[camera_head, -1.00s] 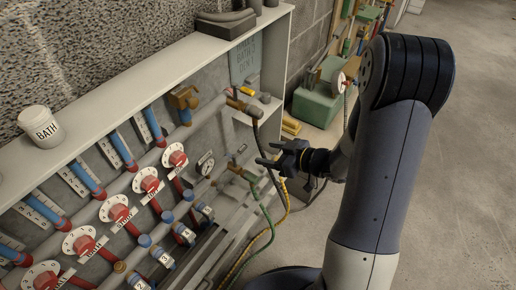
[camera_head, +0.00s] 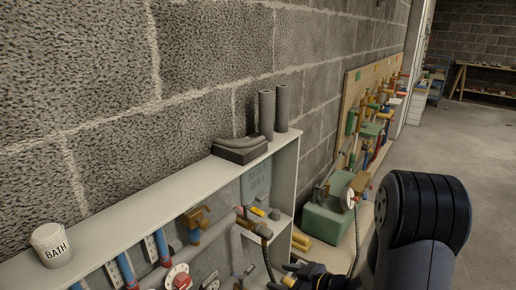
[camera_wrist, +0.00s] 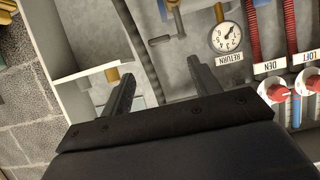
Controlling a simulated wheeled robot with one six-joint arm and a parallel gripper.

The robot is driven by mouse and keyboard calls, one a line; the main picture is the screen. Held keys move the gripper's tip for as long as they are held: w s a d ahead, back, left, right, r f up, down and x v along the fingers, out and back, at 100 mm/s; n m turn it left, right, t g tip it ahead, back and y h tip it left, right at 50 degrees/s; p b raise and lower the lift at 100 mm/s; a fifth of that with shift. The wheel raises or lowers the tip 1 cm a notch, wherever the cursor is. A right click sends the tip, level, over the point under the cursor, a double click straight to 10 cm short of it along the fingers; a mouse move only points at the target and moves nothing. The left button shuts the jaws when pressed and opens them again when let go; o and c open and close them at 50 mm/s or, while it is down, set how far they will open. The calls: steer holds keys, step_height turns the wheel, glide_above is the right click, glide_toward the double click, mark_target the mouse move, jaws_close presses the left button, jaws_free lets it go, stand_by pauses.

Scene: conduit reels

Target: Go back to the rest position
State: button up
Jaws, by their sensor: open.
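My gripper (camera_head: 300,272) shows at the bottom edge of the head view, partly cut off, in front of the pipe cabinet. In the wrist view my gripper (camera_wrist: 158,88) has its two dark fingers spread apart with nothing between them. Behind the fingers are the cabinet's grey back panel, a dark hose and a round gauge (camera_wrist: 226,37) above a RETURN label. No rest position is marked in the frames.
The white cabinet (camera_head: 130,222) runs along the block wall. Open floor (camera_head: 440,140) lies to the right.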

mark_target(251, 269)
steer(key=b+x, duration=0.2)
steer(key=x, duration=0.8)
steer(key=shift+f, duration=0.15)
steer(key=shift+s+d+m+t+h+b, duration=0.1)
steer(key=shift+s+m+t+h+b, duration=0.2)
steer(key=shift+m+t+b, duration=0.15)
steer(key=shift+w+r+p, duration=0.2)
steer(key=shift+r+p, duration=0.1)
steer(key=shift+p, duration=0.15)
